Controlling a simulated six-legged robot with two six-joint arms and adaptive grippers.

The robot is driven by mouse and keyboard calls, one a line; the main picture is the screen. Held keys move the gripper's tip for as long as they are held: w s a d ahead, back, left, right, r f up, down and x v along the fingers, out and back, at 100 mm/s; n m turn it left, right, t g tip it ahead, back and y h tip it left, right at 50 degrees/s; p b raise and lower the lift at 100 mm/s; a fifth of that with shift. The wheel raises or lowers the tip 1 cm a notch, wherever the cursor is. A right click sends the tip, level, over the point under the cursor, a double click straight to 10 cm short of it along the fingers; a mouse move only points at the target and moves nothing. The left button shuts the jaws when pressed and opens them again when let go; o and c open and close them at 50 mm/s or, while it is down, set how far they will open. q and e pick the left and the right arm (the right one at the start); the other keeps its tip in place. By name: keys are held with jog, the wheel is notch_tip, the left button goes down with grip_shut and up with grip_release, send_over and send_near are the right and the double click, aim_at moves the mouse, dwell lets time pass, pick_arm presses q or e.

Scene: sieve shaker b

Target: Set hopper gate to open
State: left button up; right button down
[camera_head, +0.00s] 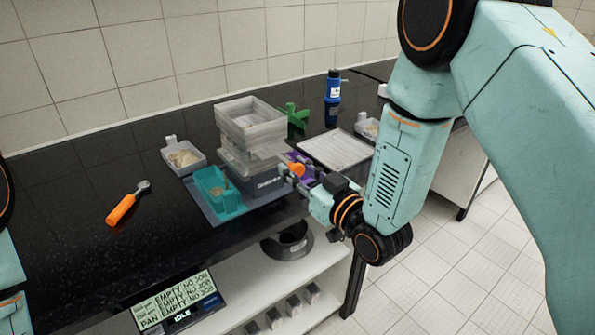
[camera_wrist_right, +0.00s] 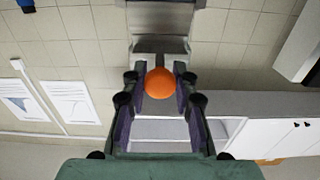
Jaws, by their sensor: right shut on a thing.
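The sieve shaker (camera_head: 262,188) stands on the black bench, with a clear box-shaped hopper (camera_head: 250,118) on top. An orange ball knob (camera_head: 297,170) shows at the shaker's right side. In the right wrist view the knob (camera_wrist_right: 160,83) sits between the fingers, in front of a grey metal plate (camera_wrist_right: 160,18) that looks like the gate. My right gripper (camera_wrist_right: 161,92) is shut on the knob; it also shows in the head view (camera_head: 300,173). How far the gate is drawn out cannot be told. My left gripper is out of view.
A teal tray (camera_head: 209,188) is at the shaker's front left. An orange-handled tool (camera_head: 122,210) lies on the bench left. A display (camera_head: 175,303) reads IDLE.

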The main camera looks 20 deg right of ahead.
jog(key=shift+s+f, duration=0.1)
jog(key=shift+f, duration=0.05)
jog(key=c, duration=1.5)
grip_release()
jog(key=o, duration=0.5)
jog(key=shift+s+d+r, duration=0.15)
jog(key=shift+s+r, duration=0.05)
jog(key=shift+s, duration=0.05)
jog(key=shift+w+f, duration=0.15)
jog(key=shift+w, duration=0.15)
jog(key=v, duration=1.2)
jog(key=shift+a, duration=0.2)
